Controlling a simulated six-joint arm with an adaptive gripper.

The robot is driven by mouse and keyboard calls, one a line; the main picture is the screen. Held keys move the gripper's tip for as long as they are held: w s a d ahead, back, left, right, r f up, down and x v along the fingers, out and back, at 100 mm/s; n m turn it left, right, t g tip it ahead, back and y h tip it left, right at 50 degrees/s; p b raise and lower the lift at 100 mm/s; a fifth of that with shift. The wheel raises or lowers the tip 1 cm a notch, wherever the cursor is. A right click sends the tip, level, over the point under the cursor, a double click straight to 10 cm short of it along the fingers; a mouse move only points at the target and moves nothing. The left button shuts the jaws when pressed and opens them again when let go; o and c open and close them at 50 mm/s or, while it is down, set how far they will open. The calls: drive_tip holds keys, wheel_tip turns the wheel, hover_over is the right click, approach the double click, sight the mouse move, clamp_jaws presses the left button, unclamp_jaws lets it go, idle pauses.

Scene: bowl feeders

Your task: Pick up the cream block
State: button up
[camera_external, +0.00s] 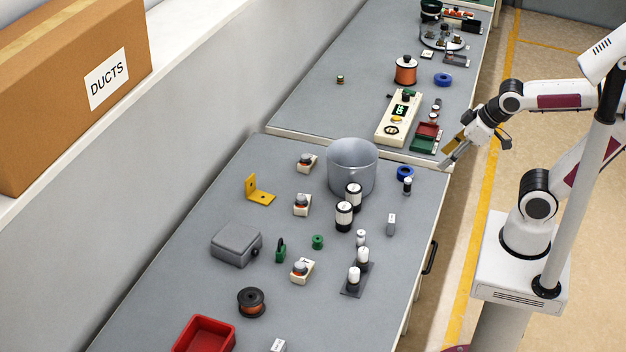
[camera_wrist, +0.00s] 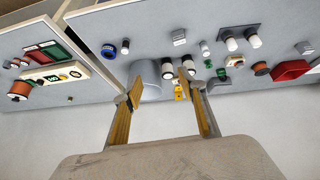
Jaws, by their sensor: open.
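No plain cream block stands out, and I cannot tell which cream item is meant. Three small cream blocks with grey knobs stand on the near table: one at the back (camera_external: 307,162), one in the middle (camera_external: 302,205) and one nearer the front (camera_external: 302,271). A larger cream control box (camera_external: 398,120) with a green display and buttons lies on the far table; it also shows at left in the wrist view (camera_wrist: 55,77). My gripper (camera_external: 454,153) is open and empty, beside the tables' right edge near where they meet. Its spread fingers show in the wrist view (camera_wrist: 161,86).
A grey pot (camera_external: 352,168) stands at the near table's back. Black-and-white cylinders (camera_external: 344,216), a yellow bracket (camera_external: 260,192), a grey box (camera_external: 237,243) and a red bin (camera_external: 205,335) are spread around. Red and green trays (camera_external: 423,144) lie near my gripper. A wall runs along the left.

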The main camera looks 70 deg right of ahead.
drive_tip(key=w+a+f+n+t+y, duration=0.1)
drive_tip(key=w+a+f+n+t, duration=0.15)
drive_tip(key=w, duration=0.85)
drive_tip(key=w+a+f+n+t+y, duration=0.1)
drive_tip(key=w+a+f+n, duration=0.15)
drive_tip(key=w, duration=0.85)
drive_tip(key=w+a+f+n+y, duration=0.1)
drive_tip(key=a+f+y, duration=0.2)
drive_tip(key=a, duration=0.3)
drive_tip(key=w+a+f+n+g+y, duration=0.1)
drive_tip(key=a+f+n+y, duration=0.1)
drive_tip(key=a+f, duration=0.3)
drive_tip(key=w+a+f+n+y, duration=0.1)
drive_tip(key=a+f+y, duration=0.2)
drive_tip(key=a+f, duration=0.2)
drive_tip(key=shift+w+a+n+y, duration=0.15)
drive_tip(key=shift+w+a, duration=0.05)
drive_tip(key=shift+a, duration=0.65)
drive_tip(key=shift+w+a+n+y, duration=0.15)
drive_tip(key=shift+w+a, duration=0.05)
drive_tip(key=shift+a, duration=0.6)
drive_tip(key=shift+s+a+f+y, duration=0.2)
drive_tip(key=shift+a+y, duration=0.1)
drive_tip(key=shift+a, duration=0.15)
drive_tip(key=shift+g+x, duration=0.25)
drive_tip(key=shift+x, duration=1)
drive_tip(key=shift+f, duration=0.1)
